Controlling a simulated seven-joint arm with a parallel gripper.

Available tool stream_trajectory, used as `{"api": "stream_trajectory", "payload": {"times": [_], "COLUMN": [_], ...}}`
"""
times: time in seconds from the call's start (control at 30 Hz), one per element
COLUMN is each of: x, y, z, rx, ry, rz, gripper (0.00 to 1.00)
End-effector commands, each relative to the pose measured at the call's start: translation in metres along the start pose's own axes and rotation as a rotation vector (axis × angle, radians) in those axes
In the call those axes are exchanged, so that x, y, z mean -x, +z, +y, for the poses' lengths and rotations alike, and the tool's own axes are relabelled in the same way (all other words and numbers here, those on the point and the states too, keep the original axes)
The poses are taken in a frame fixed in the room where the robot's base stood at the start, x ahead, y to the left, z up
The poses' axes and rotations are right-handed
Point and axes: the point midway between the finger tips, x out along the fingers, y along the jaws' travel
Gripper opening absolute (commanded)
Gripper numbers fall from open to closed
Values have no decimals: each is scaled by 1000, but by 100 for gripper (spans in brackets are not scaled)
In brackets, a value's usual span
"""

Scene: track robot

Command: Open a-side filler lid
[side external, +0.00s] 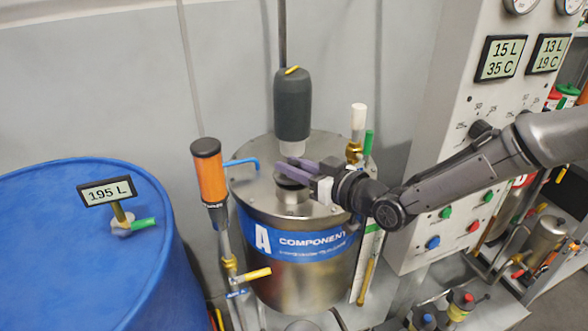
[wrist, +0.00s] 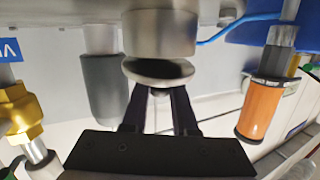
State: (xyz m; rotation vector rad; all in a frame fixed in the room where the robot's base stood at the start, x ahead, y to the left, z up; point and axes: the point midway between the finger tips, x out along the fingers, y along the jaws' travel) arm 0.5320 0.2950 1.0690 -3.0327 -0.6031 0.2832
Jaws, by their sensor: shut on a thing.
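The a-side tank is the metal drum with the blue "A COMPONENT" band (side external: 300,245). I see no clear gap between lid and neck.
A dark grey motor (side external: 292,103) stands just behind the lid. An orange cylinder (side external: 208,172) and a blue pipe (side external: 240,162) are to the left. A brass valve (side external: 354,150) is behind my wrist. A blue barrel (side external: 80,240) fills the far left; a control panel (side external: 470,150) stands right.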

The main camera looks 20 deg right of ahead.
Motion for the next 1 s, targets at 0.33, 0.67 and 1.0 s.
{"api": "stream_trajectory", "payload": {"times": [0.33, 0.67, 1.0], "x": [-6, -9, -10], "y": [-12, -15, -15], "z": [3, 4, 4], "rx": [-86, -127, -132], "ry": [0, 0, -1], "rz": [-202, -306, -322], "gripper": [0, 0, 0]}}
